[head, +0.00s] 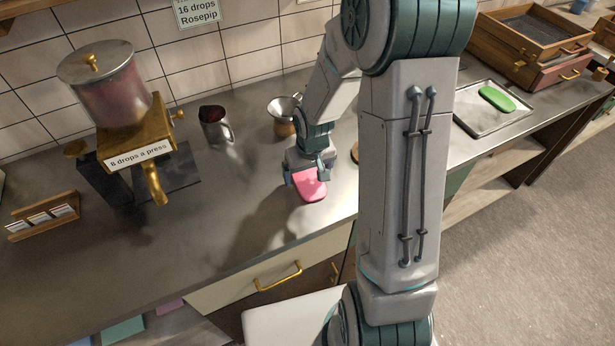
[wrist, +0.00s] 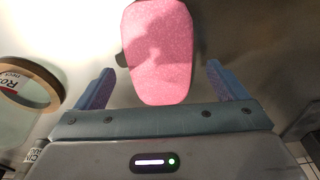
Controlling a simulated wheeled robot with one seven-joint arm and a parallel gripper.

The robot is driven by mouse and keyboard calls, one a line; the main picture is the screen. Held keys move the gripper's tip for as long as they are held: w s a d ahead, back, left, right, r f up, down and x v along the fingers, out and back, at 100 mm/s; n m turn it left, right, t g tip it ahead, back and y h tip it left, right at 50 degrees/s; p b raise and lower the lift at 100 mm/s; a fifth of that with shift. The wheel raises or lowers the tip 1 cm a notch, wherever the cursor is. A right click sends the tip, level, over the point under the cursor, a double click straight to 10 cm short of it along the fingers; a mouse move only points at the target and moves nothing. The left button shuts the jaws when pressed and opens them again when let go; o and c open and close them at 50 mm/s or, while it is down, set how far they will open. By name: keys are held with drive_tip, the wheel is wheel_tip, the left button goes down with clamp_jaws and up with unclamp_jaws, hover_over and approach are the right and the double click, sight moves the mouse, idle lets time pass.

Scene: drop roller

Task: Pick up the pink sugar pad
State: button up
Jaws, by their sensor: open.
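The pink sugar pad (head: 310,187) lies on the grey metal counter in the middle of the head view. It is a flat, rounded slab. In the wrist view the pink pad (wrist: 158,50) reaches from the top edge down between the two blue fingers. My gripper (head: 306,178) is above the pad with its fingers pointing down. In the wrist view my gripper (wrist: 157,85) is open, with a gap between each finger and the pad. Whether the fingertips reach down to the counter is unclear.
A metal mug (head: 216,128) and a funnel on a jar (head: 285,112) stand behind the pad. A green pad (head: 497,98) lies on a tray (head: 470,122) at the right. The counter (head: 210,220) left of the pad is clear.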

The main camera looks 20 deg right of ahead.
drive_tip(key=shift+w+f, duration=0.1)
drive_tip(key=shift+f, duration=0.55)
drive_tip(key=shift+c, duration=0.3)
drive_tip(key=c, duration=1.1)
drive_tip(key=shift+r, duration=0.1)
